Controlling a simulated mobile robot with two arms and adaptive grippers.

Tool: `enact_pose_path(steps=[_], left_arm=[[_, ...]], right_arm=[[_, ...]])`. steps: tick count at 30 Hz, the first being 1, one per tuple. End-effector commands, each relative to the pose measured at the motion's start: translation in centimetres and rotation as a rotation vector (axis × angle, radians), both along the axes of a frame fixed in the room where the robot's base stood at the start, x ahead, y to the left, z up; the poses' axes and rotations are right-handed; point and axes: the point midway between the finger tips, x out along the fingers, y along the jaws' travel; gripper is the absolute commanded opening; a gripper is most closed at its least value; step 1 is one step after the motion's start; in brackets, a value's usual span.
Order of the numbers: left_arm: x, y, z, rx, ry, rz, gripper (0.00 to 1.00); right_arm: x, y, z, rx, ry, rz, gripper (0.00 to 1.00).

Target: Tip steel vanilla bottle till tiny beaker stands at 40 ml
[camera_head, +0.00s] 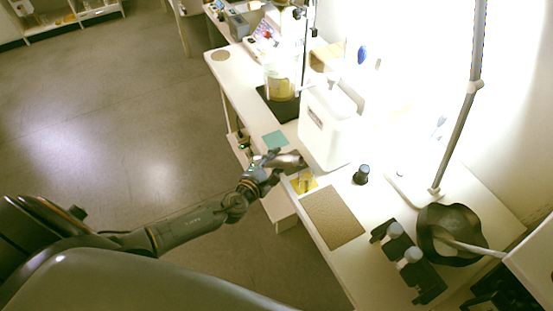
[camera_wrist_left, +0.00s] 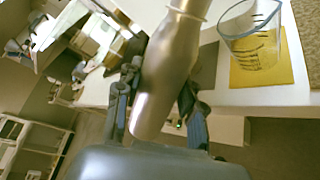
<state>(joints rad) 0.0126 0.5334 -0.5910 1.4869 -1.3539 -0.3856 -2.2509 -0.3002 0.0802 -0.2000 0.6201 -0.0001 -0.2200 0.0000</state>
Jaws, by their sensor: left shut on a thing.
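My left gripper (camera_head: 264,172) is shut around the body of the steel bottle (camera_head: 290,161). In the left wrist view the bottle (camera_wrist_left: 172,65) runs up between the two fingers (camera_wrist_left: 158,98), and its mouth is cut off at the top edge. In the head view the bottle lies strongly tilted, close to level, with its far end near the tiny beaker (camera_head: 305,184). The clear beaker (camera_wrist_left: 249,38) has dark marks and stands upright on a yellow mat (camera_wrist_left: 284,72). I cannot tell its liquid level. My right gripper is out of view.
A white box (camera_head: 328,135) stands just behind the beaker. A dark jar (camera_head: 361,175) stands to the right. A brown mat (camera_head: 335,216) lies bare in front. A black rack (camera_head: 428,290) holds capped bottles. A lamp pole (camera_head: 457,135) rises at the right.

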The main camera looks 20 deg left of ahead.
Motion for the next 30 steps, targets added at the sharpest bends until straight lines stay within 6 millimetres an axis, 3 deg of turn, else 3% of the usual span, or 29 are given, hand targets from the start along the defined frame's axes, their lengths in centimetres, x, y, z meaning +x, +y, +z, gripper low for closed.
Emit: enact_pose_path(steps=[30], left_arm=[[0.1,0.2,0.0,0.106,0.001,0.0,0.0]], right_arm=[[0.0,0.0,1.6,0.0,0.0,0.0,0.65]])
